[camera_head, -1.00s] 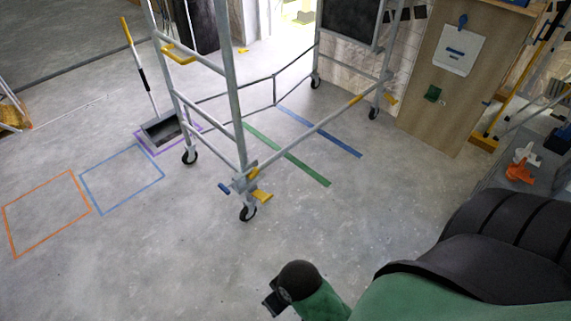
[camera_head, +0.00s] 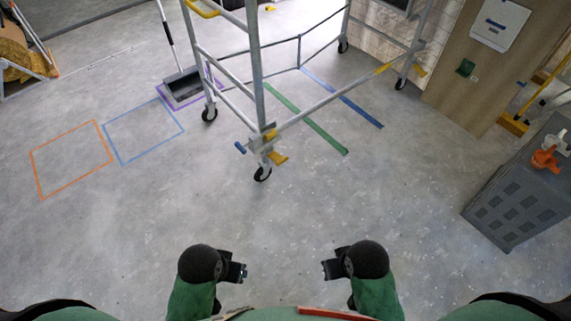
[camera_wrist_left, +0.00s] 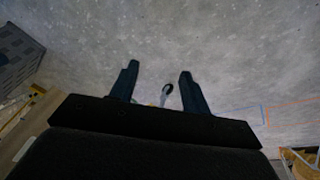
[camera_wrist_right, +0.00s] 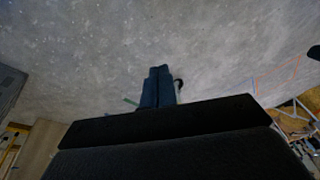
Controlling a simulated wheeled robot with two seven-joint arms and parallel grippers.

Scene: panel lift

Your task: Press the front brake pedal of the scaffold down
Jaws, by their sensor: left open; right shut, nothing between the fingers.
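The scaffold (camera_head: 259,75) is a grey tubular frame on black casters. Its nearest caster (camera_head: 262,174) carries a small yellow pedal (camera_head: 278,158), sticking out to the right and looking about level. A blue tab (camera_head: 240,147) sticks out to the left of the same post. My left gripper (camera_head: 243,271) is open and empty, below and apart from the caster. A caster (camera_wrist_left: 167,89) shows between its fingers in the left wrist view. My right gripper (camera_head: 325,269) is shut and empty, also apart from the scaffold; its closed fingers (camera_wrist_right: 158,72) partly hide a caster in the right wrist view.
Open concrete floor lies between me and the scaffold. A grey cabinet (camera_head: 513,200) with an orange item on top stands at the right. A wooden panel (camera_head: 475,75) stands behind right.

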